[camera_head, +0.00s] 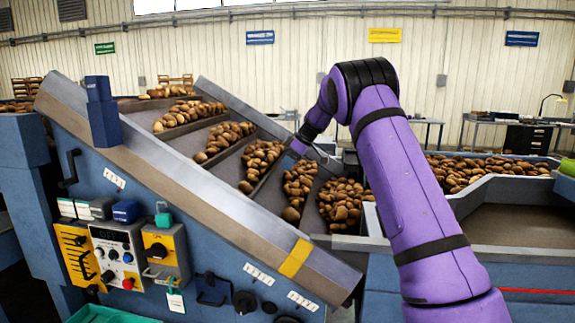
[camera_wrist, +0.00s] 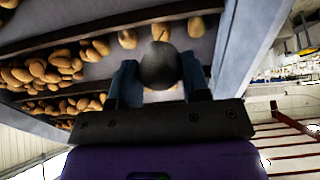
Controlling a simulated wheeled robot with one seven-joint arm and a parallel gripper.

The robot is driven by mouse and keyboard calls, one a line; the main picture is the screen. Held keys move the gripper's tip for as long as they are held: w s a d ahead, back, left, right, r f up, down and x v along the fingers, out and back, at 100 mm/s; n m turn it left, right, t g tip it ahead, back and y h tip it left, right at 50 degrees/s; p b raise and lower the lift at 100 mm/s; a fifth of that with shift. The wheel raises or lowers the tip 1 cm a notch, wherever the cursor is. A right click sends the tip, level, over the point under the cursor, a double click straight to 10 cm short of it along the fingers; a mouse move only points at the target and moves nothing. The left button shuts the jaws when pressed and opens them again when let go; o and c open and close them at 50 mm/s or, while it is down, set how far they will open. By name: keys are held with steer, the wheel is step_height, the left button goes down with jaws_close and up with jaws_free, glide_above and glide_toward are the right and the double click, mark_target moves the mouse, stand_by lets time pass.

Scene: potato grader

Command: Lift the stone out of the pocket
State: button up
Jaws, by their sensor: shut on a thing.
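The stone (camera_wrist: 159,66) is a dark grey, rounded lump in the wrist view. It sits between the two blue-grey fingers of my gripper (camera_wrist: 158,84), which is shut on it. Behind it is the grey belt surface with a raised slat (camera_wrist: 110,27) and a few potatoes. I cannot tell from this view whether the stone touches the belt. In the head view my purple arm reaches over to the sloping conveyor, and my gripper (camera_head: 291,150) is small there near its far side. The stone is not clearly visible in the head view.
The sloping conveyor (camera_head: 170,158) has several slatted pockets with potatoes (camera_head: 262,160). A metal side rail (camera_head: 215,192) runs along its near edge, and a wall (camera_wrist: 236,45) stands close to my gripper's right. A potato-filled bin (camera_head: 520,188) is at right.

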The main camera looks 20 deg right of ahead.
steer(key=s+a, duration=0.9)
steer(key=s, duration=0.4)
steer(key=s+a, duration=1)
steer(key=s, duration=0.3)
